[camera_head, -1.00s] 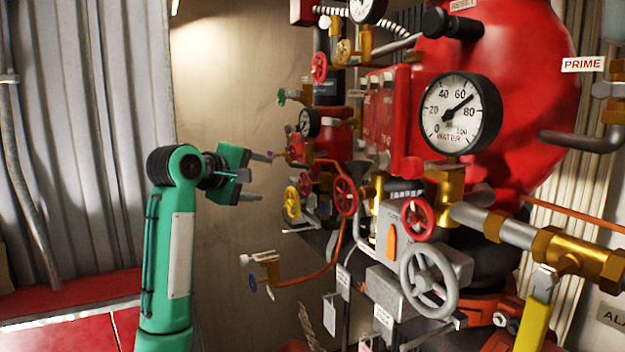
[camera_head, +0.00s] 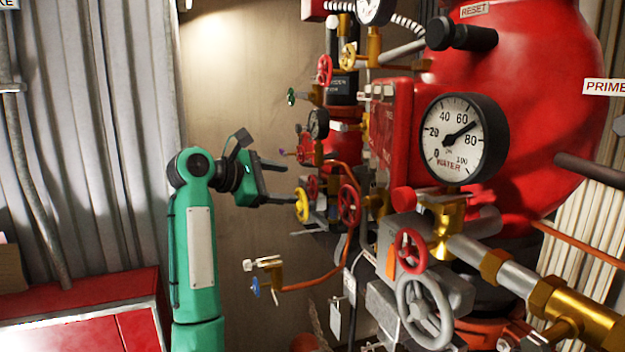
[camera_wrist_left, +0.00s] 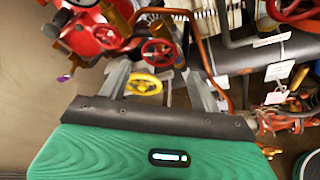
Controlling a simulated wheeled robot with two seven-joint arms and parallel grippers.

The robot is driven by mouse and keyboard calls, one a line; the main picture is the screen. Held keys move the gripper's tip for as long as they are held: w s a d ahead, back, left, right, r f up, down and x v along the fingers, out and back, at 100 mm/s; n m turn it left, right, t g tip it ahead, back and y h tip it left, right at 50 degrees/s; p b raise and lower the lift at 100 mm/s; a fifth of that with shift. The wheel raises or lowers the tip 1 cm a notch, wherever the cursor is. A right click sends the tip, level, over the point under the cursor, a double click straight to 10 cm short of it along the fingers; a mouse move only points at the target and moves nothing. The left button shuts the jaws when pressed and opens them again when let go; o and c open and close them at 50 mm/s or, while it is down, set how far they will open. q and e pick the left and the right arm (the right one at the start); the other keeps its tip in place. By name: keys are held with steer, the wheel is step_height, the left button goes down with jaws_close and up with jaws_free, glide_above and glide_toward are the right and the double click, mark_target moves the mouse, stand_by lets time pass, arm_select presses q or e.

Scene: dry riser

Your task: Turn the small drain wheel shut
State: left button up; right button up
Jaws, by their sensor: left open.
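Several small wheels sit on the pipework; no label I can read tells which is the drain wheel. A yellow wheel (camera_head: 302,204) is nearest my left gripper (camera_head: 288,183), whose tips point right towards it. In the left wrist view the yellow wheel (camera_wrist_left: 143,84) shows between the two fingers of the open left gripper (camera_wrist_left: 156,70); I cannot tell if a finger touches it. A red wheel (camera_head: 349,205) is just right of it and a blue wheel (camera_head: 255,287) hangs below on a brass fitting. My right gripper is out of view.
A large grey wheel (camera_head: 424,311) and another red wheel (camera_head: 409,250) stand at the right, below the water gauge (camera_head: 464,139). A copper pipe (camera_head: 318,285) curves below the gripper. The wall (camera_head: 235,100) behind the arm is bare.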

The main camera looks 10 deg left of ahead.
mark_target(310, 187)
arm_select(q)
steer(key=p+x, duration=0.3)
steer(key=x, duration=0.4)
steer(key=shift+w+d, duration=0.25)
steer(key=shift+w+d+f+p, duration=0.25)
steer(key=shift+w+d+p, duration=0.05)
steer(key=shift+w+d, duration=0.1)
steer(key=c, duration=0.7)
steer(key=shift+f, duration=0.1)
